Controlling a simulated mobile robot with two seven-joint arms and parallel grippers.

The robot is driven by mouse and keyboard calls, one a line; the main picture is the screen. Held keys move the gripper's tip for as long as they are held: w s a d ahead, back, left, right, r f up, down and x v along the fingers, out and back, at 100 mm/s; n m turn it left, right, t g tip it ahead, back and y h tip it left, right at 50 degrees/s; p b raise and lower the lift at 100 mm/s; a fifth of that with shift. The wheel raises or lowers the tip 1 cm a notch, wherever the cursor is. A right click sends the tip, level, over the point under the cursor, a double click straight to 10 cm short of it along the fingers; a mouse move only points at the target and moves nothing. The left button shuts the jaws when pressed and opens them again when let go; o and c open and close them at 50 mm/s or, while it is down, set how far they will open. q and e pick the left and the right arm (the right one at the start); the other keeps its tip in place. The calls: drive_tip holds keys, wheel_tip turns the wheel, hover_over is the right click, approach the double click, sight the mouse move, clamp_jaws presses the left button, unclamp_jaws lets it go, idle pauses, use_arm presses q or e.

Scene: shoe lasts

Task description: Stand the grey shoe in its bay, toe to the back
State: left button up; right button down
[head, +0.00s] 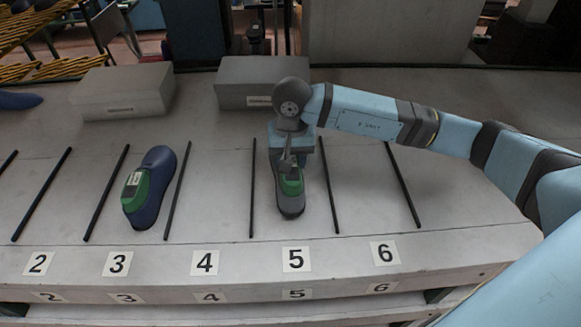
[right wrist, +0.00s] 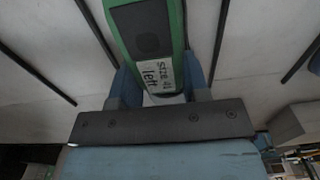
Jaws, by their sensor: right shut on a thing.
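The grey shoe (head: 291,208) with a green top is between the two black rods of the bay marked 5 (head: 296,259). It lies roughly along the rods, its rounded grey end towards the front edge. Its back end is hidden behind my right gripper (head: 288,150), which is shut on it from above. In the right wrist view, the fingers (right wrist: 160,85) flank the green top (right wrist: 142,22) of the shoe, and a label reads "size 41 left". I cannot tell whether the sole touches the table. My left gripper is not in view.
A blue shoe (head: 156,190) with a green top stands in bay 3. Bays 4 and 6 look empty. Two grey boxes (head: 124,90) (head: 232,82) stand at the back. Black rods (head: 177,190) divide the table, and part of another blue thing (head: 18,101) shows at far left.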

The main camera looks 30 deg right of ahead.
drive_tip(key=shift+f, duration=1.6)
drive_tip(key=c, duration=0.5)
unclamp_jaws()
drive_tip(key=shift+r, duration=0.1)
wheel_tip(320, 180, up, 10)
drive_tip(key=shift+r+b, duration=0.2)
drive_tip(key=shift+b, duration=0.45)
drive_tip(key=shift+s+r, duration=0.1)
drive_tip(key=shift+r, duration=0.6)
